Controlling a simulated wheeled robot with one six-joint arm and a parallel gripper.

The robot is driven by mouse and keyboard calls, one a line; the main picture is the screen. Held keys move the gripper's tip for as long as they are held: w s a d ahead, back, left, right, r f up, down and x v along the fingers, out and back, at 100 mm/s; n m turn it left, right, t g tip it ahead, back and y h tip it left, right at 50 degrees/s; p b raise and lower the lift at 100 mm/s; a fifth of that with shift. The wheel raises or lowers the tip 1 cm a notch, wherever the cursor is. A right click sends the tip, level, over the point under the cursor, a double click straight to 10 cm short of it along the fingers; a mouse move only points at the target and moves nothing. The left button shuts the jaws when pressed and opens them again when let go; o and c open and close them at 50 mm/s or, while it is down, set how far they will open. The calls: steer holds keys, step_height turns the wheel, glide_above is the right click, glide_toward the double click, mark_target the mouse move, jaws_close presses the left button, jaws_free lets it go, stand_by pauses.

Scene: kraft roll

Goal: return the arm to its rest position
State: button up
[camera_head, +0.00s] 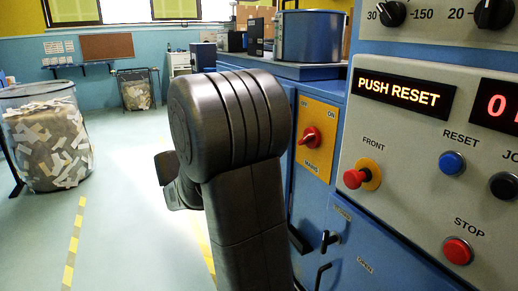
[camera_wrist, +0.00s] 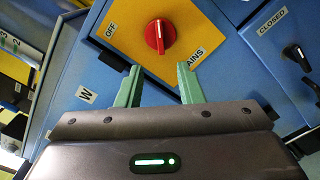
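My gripper (camera_wrist: 158,88) shows in the wrist view with its two green fingers apart and nothing between them. Beyond the fingertips is a red rotary switch (camera_wrist: 160,36) on a yellow plate marked OFF and MAINS. The fingers appear apart from the switch. In the head view, my dark arm stands in the middle and hides most of the gripper.
The control panel (camera_head: 420,215) at right has a lit PUSH RESET display (camera_head: 404,92), a blue reset button (camera_head: 451,163) and red buttons. Handles stick out from the blue cabinet (camera_head: 350,245) below. A clear bin of paper scraps (camera_head: 47,140) stands left. The floor (camera_head: 120,215) between is open.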

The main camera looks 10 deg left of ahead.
mark_target(303, 138)
steer(key=shift+d, duration=0.15)
steer(key=b+x, duration=0.1)
steer(key=x, duration=1.2)
steer(key=shift+w+d, duration=0.25)
steer(key=shift+a, duration=0.1)
steer(key=shift+r+p, duration=0.25)
steer(key=shift+p, duration=0.4)
steer(key=n+p, duration=0.7)
steer(key=p, duration=0.2)
steer(key=shift+w+n+p, duration=0.15)
steer(key=shift+n+p, duration=0.15)
steer(key=shift+p, duration=0.1)
stand_by(1.0)
steer(key=shift+f, duration=0.15)
